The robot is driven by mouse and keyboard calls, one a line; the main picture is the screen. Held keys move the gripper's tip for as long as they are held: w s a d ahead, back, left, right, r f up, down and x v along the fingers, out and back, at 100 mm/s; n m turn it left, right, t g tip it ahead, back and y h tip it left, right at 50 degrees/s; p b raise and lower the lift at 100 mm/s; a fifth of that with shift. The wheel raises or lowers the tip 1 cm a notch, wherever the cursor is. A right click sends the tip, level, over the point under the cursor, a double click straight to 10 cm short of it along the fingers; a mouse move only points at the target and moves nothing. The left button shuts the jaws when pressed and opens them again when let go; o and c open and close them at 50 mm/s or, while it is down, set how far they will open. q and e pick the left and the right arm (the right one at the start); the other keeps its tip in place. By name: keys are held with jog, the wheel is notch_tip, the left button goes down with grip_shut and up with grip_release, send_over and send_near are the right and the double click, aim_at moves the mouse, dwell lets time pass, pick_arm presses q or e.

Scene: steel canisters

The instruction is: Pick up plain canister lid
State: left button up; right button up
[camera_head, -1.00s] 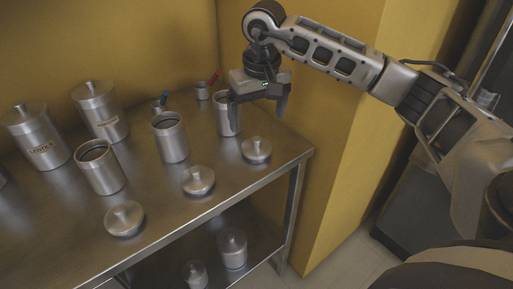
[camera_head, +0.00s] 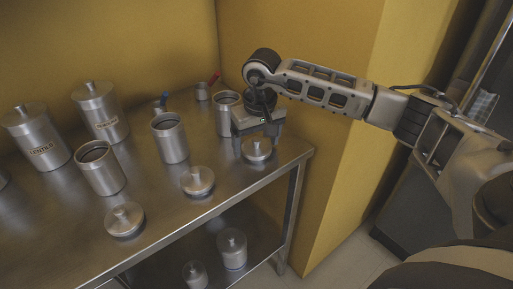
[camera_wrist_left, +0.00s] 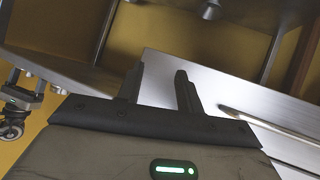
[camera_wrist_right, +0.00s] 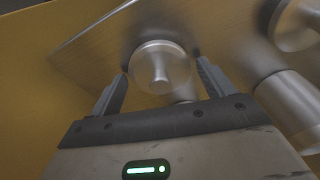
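Three loose steel lids with knobs lie on the table: a right lid (camera_head: 257,152), a middle lid (camera_head: 198,181) and a front-left lid (camera_head: 125,219). No label shows on them. My right gripper (camera_head: 257,137) is open just above the right lid, pointing down. In the right wrist view the right lid (camera_wrist_right: 160,66) sits between and just beyond the open fingertips (camera_wrist_right: 163,72); I see no grip on it. My left gripper (camera_wrist_left: 159,70) is open and empty in the left wrist view; it is outside the head view.
Open canisters stand behind the lids: right (camera_head: 226,98), middle (camera_head: 170,140) and left (camera_head: 101,170). Two lidded, labelled canisters (camera_head: 35,138) (camera_head: 99,112) stand farther left. The yellow wall (camera_head: 345,150) is close to the table's right edge. More canisters (camera_head: 232,250) stand on the lower shelf.

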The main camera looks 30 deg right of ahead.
jog(key=c, duration=0.7)
